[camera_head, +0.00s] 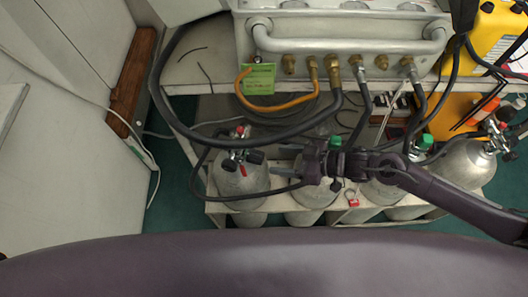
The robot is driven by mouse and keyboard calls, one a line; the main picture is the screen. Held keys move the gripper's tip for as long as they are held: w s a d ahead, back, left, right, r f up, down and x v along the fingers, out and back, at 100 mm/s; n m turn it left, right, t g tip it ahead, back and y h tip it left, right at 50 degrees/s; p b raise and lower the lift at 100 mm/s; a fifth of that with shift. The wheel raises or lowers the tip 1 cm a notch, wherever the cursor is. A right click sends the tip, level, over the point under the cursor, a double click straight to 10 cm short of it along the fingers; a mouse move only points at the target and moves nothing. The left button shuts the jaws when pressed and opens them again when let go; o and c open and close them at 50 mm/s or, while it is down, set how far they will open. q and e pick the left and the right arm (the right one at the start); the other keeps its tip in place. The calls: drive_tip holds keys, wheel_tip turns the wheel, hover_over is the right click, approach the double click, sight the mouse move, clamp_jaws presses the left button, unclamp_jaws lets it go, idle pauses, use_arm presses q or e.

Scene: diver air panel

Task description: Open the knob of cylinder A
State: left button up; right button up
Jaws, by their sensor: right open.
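Several grey gas cylinders stand in a white rack. The leftmost cylinder (238,182) carries a valve with black knobs (256,157) and red parts on top. No letter can be read on the cylinders, so I cannot tell for certain which is cylinder A. My right gripper (282,161) is open, its fingers pointing left towards the leftmost cylinder's valve, a little right of the black knob. I cannot tell the depth gap between them. The gripper and arm partly hide the middle cylinders and a green knob (334,142). My left gripper is out of view.
A grey panel (345,33) with brass fittings and a tubular handle sits above the cylinders. Dark hoses and an orange hose (275,105) hang in front. A yellow case (496,35) is at upper right. The rack's front rail (272,206) runs below the gripper.

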sight(263, 158)
drive_tip(key=x, duration=0.7)
drive_tip(key=shift+w+a+f, duration=0.1)
drive_tip(key=shift+a, duration=0.2)
drive_tip(key=c, duration=1)
